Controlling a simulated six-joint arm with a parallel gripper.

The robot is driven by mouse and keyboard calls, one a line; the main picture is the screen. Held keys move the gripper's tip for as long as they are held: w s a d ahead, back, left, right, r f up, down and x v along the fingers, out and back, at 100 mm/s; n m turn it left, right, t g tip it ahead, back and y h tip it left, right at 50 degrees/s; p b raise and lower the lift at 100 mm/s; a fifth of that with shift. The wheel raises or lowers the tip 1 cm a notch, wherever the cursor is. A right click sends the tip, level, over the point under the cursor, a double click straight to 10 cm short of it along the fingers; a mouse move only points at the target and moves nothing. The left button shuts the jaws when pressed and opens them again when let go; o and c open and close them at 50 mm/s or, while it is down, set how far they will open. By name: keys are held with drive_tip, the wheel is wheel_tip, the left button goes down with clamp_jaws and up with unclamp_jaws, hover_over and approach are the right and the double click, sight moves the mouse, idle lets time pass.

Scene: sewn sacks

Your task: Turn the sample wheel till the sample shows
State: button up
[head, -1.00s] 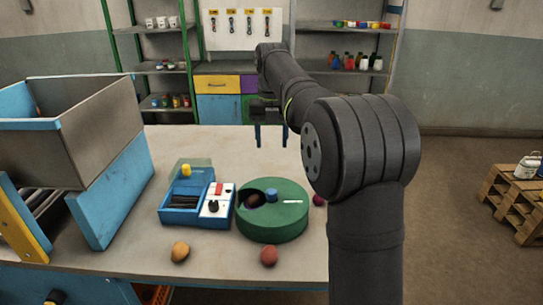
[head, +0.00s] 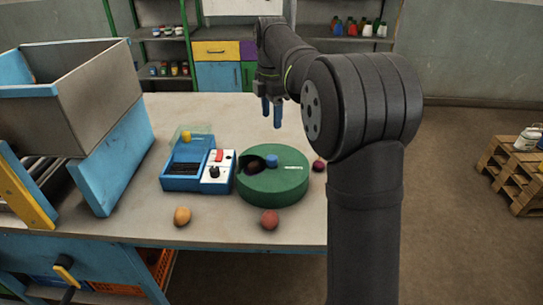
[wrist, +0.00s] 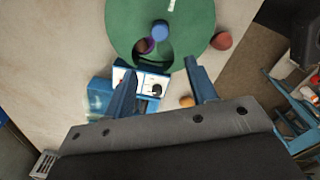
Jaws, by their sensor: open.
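The sample wheel is a round green drum (head: 273,190) on the table, with a blue knob (head: 271,160) on top. A dark opening in its top, left of the knob, shows a dark purplish round thing (head: 254,167) inside. In the wrist view the green drum (wrist: 188,17), its blue knob (wrist: 160,29) and the purplish thing (wrist: 146,45) show near the top. My gripper (head: 271,112) is open and empty, above the table and behind the drum in the head view. Its two blue fingers (wrist: 165,88) are spread apart in the wrist view.
A blue box (head: 188,165) with a white switch panel (head: 215,179) stands left of the drum. A yellow-orange lump (head: 182,216), a reddish lump (head: 269,220) and a dark red lump (head: 318,165) lie around it. A large grey bin (head: 95,110) stands at left.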

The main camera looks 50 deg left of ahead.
sight(271, 157)
wheel_tip(271, 157, down, 15)
drive_tip(key=shift+r, duration=0.1)
idle(0.3)
clamp_jaws()
